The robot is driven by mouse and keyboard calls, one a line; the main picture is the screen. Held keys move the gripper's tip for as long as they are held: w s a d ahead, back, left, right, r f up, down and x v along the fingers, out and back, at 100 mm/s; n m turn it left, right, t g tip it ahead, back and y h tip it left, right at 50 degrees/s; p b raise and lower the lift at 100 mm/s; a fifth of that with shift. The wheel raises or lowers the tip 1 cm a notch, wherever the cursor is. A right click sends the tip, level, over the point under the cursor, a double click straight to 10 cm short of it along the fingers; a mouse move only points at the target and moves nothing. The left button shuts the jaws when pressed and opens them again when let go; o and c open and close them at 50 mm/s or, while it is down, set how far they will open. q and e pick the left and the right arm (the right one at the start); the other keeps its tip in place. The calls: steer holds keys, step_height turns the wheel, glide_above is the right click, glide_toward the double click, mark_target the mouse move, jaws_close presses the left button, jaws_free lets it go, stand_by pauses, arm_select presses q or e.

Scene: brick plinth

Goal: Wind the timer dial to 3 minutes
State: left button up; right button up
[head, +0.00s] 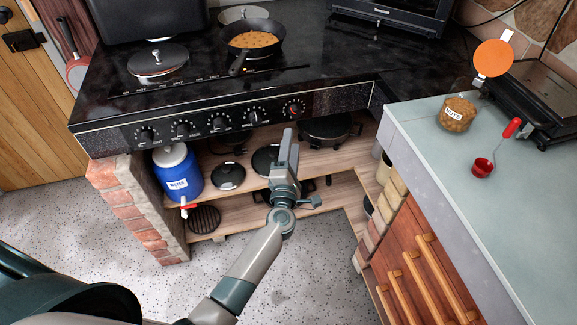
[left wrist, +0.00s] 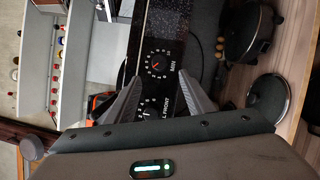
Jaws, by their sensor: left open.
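The timer dial (head: 295,109) is the rightmost knob on the stove's dark front panel, with a reddish mark. In the left wrist view the timer dial (left wrist: 158,65) is round and black, with white marks around it, a red pointer and "MIN" lettering beside it. My left gripper (head: 289,137) is just below and in front of the dial in the head view. In the left wrist view the left gripper (left wrist: 160,85) has its two fingers spread wide, with nothing between them. The dial lies beyond the fingertips. My right gripper is in neither view.
Several other knobs (head: 218,122) line the panel to the left. A skillet (head: 252,40) and a lidded pan (head: 158,60) sit on the stove top. Below, a blue water dispenser (head: 178,175) and pans stand on wooden shelves. A grey counter (head: 440,160) is at the right.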

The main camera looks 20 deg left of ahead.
arm_select(q)
steer(key=v, duration=0.7)
steer(key=shift+b, duration=0.35)
steer(key=s+d+f+m+g+h, duration=0.2)
steer(key=s+f+m, duration=0.3)
steer(key=f, duration=0.4)
steer(key=s+d+f+m+g+h, duration=0.25)
steer(key=f+m, duration=0.35)
steer(key=f, duration=0.3)
steer(key=s+d+f+m+g+h, duration=0.1)
steer(key=s+d+f+m+h, duration=0.1)
steer(key=s+f+m, duration=0.35)
steer(key=s+a+f+m+g, duration=0.2)
steer(key=s+f+m+g, duration=0.1)
steer(key=s+f, duration=0.6)
steer(key=s+a+f+m+g, duration=0.2)
steer(key=s+f+m, duration=0.4)
steer(key=s+f, duration=0.3)
step_height(320, 180, down, 4)
steer(key=shift+s+a+r+g+y, duration=0.15)
steer(key=shift+s+a+g+y, duration=0.25)
steer(key=shift+g, duration=0.45)
